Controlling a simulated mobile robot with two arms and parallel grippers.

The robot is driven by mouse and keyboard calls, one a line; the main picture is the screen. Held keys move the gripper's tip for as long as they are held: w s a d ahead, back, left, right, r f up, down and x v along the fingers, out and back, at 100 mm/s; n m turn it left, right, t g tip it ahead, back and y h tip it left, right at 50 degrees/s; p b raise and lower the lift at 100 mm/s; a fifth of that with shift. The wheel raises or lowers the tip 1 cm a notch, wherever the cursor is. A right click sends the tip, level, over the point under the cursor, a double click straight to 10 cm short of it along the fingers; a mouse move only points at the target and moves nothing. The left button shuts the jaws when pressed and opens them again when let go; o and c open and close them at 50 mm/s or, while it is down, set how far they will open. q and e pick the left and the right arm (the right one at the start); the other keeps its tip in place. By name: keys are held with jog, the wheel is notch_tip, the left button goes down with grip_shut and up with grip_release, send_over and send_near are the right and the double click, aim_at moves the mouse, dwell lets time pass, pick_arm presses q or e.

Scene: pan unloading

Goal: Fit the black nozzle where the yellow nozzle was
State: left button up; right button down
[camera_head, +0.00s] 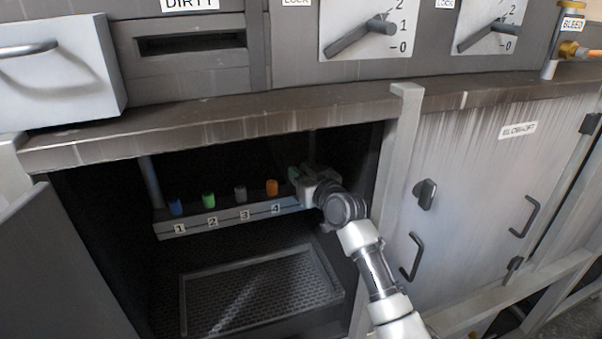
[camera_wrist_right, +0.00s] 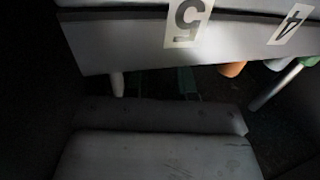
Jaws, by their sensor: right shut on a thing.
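My right gripper (camera_head: 297,175) reaches into the dark open compartment, at the right end of the numbered rail (camera_head: 228,219), past label 4. It is shut on a dark thing that I take to be the black nozzle; shadow and the gripper hide its shape. In the right wrist view label 5 (camera_wrist_right: 188,22) is on the rail just above the fingers (camera_wrist_right: 186,82). I cannot tell whether the held nozzle is seated there. No yellow nozzle shows. My left gripper is not in view.
Blue (camera_head: 175,207), green (camera_head: 208,200), grey (camera_head: 240,194) and orange (camera_head: 271,188) nozzles stand at 1 to 4. A grated tray (camera_head: 262,289) lies below. The compartment's right post (camera_head: 392,200) is close to my right arm. A closed door (camera_head: 490,180) is to the right.

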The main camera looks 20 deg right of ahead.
jog(key=shift+f+b, duration=0.35)
jog(key=shift+f, duration=0.15)
jog(key=c, duration=0.9)
grip_release()
jog(key=shift+o, duration=0.2)
jog(key=shift+r, duration=0.1)
